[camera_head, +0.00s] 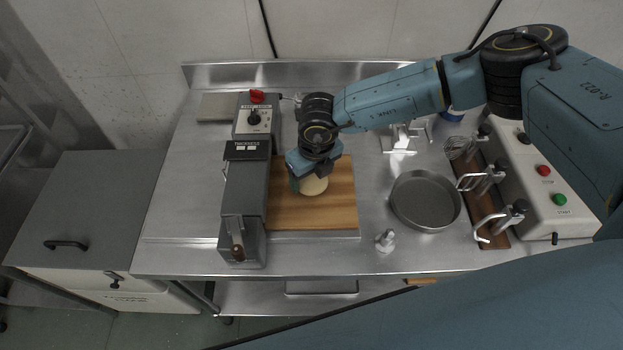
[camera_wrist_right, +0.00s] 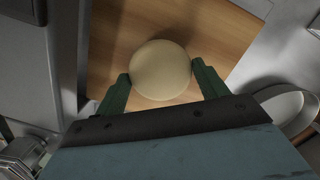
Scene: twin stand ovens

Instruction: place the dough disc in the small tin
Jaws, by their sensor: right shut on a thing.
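The dough disc (camera_head: 313,186) is pale and round, over the wooden board on the steel table. In the right wrist view the dough disc (camera_wrist_right: 160,69) sits between the green fingers of my right gripper (camera_wrist_right: 164,84). My right gripper (camera_head: 309,186) is shut on the disc; whether the disc is clear of the board I cannot tell. The small tin (camera_head: 425,201) is a round, grey, empty pan on the table to the right of the board. My left gripper is not in view.
The wooden board (camera_head: 327,217) lies beside a grey machine (camera_head: 245,190) with a red knob. A small white object (camera_head: 385,240) stands left of the tin's near side.

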